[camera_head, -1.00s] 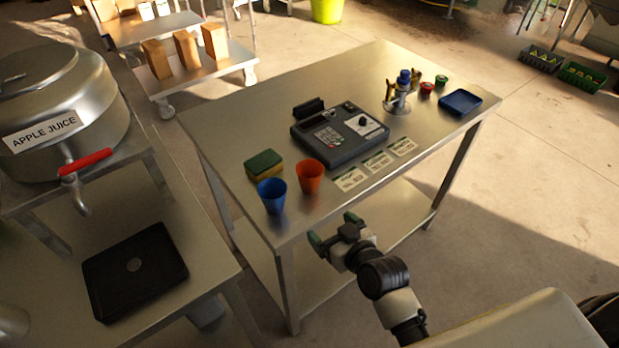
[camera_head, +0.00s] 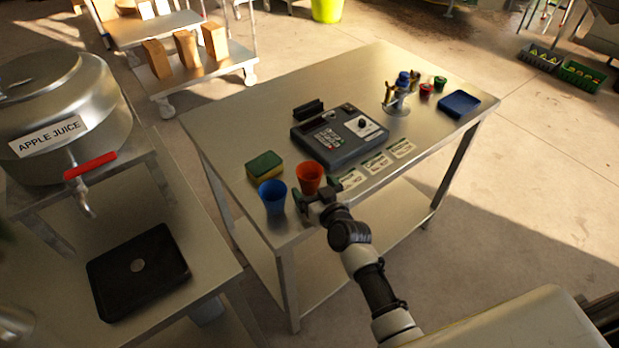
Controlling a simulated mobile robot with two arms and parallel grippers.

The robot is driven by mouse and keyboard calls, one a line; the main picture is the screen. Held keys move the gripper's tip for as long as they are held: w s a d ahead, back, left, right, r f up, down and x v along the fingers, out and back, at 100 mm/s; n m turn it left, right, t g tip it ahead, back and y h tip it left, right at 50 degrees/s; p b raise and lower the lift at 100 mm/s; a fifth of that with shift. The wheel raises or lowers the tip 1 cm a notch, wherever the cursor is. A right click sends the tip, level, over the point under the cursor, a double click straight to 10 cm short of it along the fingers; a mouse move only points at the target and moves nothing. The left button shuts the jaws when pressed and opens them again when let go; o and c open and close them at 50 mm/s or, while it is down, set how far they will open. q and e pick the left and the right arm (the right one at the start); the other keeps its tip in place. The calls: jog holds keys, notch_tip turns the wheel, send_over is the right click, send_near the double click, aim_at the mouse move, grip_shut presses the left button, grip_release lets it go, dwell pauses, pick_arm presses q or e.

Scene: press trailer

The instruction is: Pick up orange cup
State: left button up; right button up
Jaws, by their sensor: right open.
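The orange cup (camera_head: 309,175) stands upright on the steel table (camera_head: 222,133), near its front left corner. A blue cup (camera_head: 272,196) stands just in front of it to the left. My right gripper (camera_head: 312,192) is open right at the near side of the orange cup, with one finger toward the blue cup and the other to the right of the orange cup. It covers the orange cup's lower part. I cannot tell whether a finger touches it. My left gripper is not in view.
A sponge (camera_head: 265,166) lies behind the cups. A cash register (camera_head: 338,137) and several paper cards (camera_head: 376,163) are to the right. A blue tray (camera_head: 459,104) is at the far right. On the left are the apple juice tank (camera_head: 60,115) and a black tray (camera_head: 138,270).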

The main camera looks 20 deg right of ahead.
jog(key=shift+x, duration=0.8)
jog(key=shift+s+f, duration=0.1)
jog(key=shift+c, duration=0.3)
jog(key=c, duration=0.9)
jog(key=shift+d, duration=0.1)
